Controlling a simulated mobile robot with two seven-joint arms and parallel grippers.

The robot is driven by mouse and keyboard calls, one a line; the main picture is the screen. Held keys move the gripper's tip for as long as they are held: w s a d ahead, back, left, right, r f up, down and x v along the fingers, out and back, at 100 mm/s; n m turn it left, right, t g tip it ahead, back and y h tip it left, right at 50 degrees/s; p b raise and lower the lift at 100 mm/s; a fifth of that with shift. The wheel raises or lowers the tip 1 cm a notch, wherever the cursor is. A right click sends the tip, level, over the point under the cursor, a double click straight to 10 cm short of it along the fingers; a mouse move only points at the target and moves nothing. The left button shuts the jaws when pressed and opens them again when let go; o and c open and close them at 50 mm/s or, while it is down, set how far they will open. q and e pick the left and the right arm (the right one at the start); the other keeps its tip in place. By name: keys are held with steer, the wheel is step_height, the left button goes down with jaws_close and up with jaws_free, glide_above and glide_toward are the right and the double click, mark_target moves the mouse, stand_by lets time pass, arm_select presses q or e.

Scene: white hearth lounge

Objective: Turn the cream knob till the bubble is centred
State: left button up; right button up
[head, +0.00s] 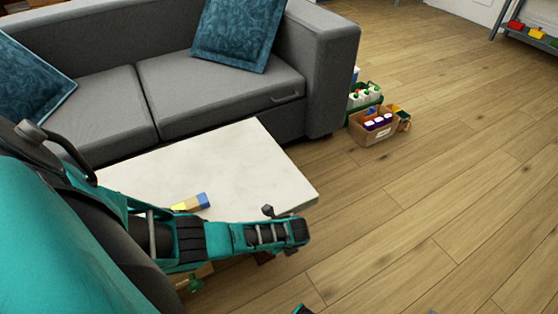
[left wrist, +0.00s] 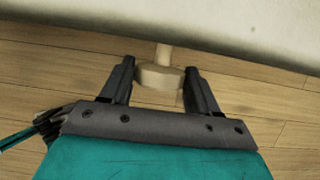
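The cream knob (left wrist: 160,76) is a round, pale disc on a short post, below the edge of the white tabletop, in the left wrist view. In the head view my left arm reaches over the near side of the white table (head: 235,165) and hides the knob. A small yellow and blue block (head: 192,203) lies on the tabletop, partly behind my arm. No bubble can be made out. My right gripper is not in view.
A grey sofa (head: 215,85) with blue cushions stands behind the table. A cardboard box (head: 374,128) and a green crate (head: 366,100) with bottles stand on the floor beside the sofa. The wooden floor (head: 440,190) on the right is clear.

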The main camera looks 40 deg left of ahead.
arm_select(q)
steer(key=c, duration=0.6)
steer(key=shift+s+a+r+t+p, duration=0.15)
steer(key=shift+s+t+p, duration=0.1)
steer(key=shift+t+p, duration=0.5)
steer(key=shift+c, duration=0.2)
steer(key=shift+n+t+h, duration=0.3)
steer(key=shift+t+h, duration=0.1)
steer(key=shift+t, duration=0.05)
steer(key=shift+s+f+t+h, duration=0.15)
steer(key=shift+f+t+h, duration=0.15)
steer(key=shift+t, duration=0.5)
steer(key=shift+n+t+h+b, duration=0.3)
steer(key=shift+t+b, duration=0.05)
steer(key=shift+t, duration=0.15)
steer(key=o, duration=1)
steer(key=shift+o, duration=0.2)
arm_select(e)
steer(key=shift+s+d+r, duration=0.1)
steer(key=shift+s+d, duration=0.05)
